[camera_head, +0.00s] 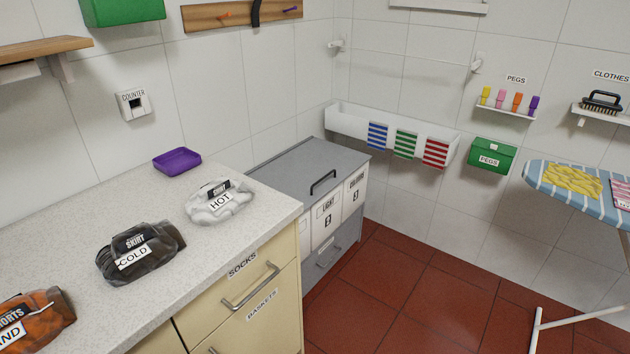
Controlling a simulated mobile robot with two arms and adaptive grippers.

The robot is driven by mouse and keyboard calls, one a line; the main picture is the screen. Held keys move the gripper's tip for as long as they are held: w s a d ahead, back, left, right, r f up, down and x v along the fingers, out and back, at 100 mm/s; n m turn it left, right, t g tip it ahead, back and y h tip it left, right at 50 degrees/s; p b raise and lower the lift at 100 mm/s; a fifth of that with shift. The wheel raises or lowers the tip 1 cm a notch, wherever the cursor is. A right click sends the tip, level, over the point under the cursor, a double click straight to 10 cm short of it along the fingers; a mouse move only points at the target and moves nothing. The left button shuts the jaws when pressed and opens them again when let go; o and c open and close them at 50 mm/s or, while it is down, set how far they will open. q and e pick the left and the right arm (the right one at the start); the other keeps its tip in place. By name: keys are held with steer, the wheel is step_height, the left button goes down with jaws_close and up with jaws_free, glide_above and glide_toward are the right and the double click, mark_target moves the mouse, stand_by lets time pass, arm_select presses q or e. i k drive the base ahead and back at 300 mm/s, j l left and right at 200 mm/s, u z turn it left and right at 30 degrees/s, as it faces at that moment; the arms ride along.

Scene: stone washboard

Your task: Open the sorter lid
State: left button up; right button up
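The sorter (328,222) stands at the far end of the counter, with white bins labelled "LIGHT" and "COLOUR" on its front. Its grey lid (290,166) lies flat and closed on top. A black bar handle (323,182) is on the lid near its front edge. Neither of my grippers is in the head view.
The speckled counter (120,220) left of the sorter holds bundles labelled "HOT" (218,203) and "COLD" (138,252), another at the lower left, and a purple tray (177,161). A white trough (385,125) hangs behind the sorter. An ironing board (585,190) stands right. Red floor is open between.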

mark_target(306, 173)
steer(key=i+l+u, duration=0.45)
steer(key=l, duration=0.15)
steer(key=i+l+u, duration=0.25)
steer(key=u, duration=0.2)
steer(key=i+l+u, duration=0.15)
steer(key=l+u, duration=0.35)
